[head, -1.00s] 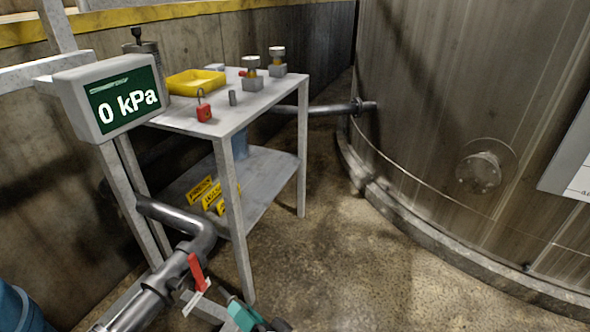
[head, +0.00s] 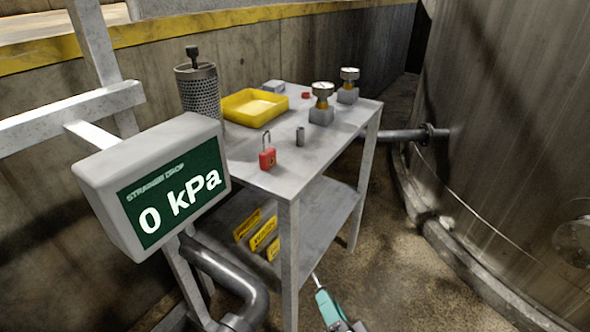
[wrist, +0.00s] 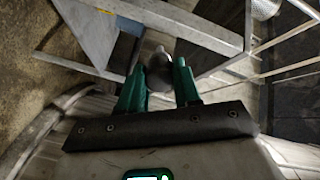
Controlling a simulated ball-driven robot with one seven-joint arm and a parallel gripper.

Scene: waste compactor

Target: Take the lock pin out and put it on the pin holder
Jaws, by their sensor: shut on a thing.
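My gripper (head: 328,305) shows at the bottom of the head view, low in front of the table. Its teal fingers close on a thin grey metal piece, the lock pin (head: 315,279), which sticks out past the tips. In the wrist view my gripper (wrist: 159,85) holds a grey and dark piece between its fingers; its full shape is partly hidden.
The grey table (head: 262,177) also bears a red padlock (head: 267,158), a yellow tray (head: 254,106), a mesh strainer (head: 198,92) and two gauges (head: 322,102). A display reading 0 kPa (head: 165,190) stands front left. A large tank (head: 500,120) is at right.

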